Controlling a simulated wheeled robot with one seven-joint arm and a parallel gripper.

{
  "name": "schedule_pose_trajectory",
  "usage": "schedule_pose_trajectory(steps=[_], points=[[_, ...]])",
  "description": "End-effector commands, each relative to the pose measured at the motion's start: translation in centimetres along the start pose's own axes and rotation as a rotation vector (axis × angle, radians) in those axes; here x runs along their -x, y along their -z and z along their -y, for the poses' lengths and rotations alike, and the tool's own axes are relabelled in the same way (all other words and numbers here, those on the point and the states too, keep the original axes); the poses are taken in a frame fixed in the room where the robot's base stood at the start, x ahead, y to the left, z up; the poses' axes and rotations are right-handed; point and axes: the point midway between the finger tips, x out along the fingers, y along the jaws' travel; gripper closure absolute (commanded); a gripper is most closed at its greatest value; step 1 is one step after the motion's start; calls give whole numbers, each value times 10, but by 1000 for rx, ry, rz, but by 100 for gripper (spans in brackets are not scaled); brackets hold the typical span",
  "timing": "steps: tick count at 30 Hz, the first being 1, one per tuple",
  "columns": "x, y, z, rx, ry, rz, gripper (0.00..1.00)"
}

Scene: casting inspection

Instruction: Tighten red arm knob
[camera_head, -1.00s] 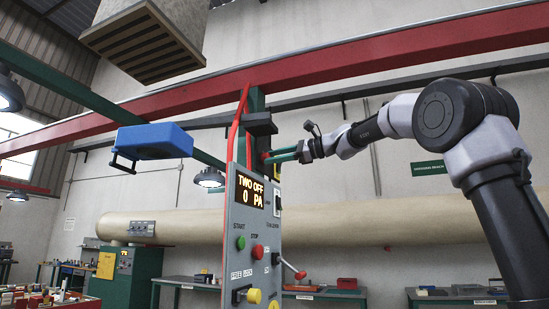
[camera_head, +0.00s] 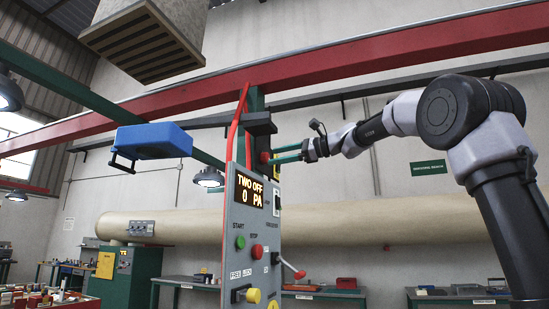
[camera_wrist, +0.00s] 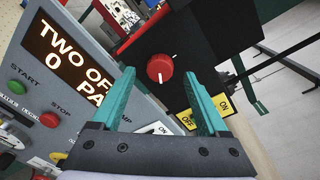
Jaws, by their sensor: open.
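The red arm knob (camera_wrist: 159,68) is a round red knob with a white pointer mark, on a black block, ahead of my gripper in the wrist view. In the head view the red knob (camera_head: 265,157) shows small on the side of the dark post, just left of the fingertips. My gripper (camera_wrist: 160,85) has two teal fingers spread apart, one to each side of the knob's lower part in the picture. In the head view my gripper (camera_head: 275,155) points left at the post. The wrist view does not show whether the fingers touch the knob.
The grey control panel (camera_head: 235,215) with lit display, green and red buttons stands below and left of my gripper. A yellow ON/OFF label (camera_wrist: 192,118) is close to the right finger. A blue box (camera_head: 155,141) hangs on the boom at left.

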Motion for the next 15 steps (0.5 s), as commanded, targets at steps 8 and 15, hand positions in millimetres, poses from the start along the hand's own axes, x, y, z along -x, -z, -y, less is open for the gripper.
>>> schedule_pose_trajectory(steps=[8, 15], points=[[58, 1, 0, 0, 3, -3, 23], [87, 1, 0, 0, 1, -2, 23]])
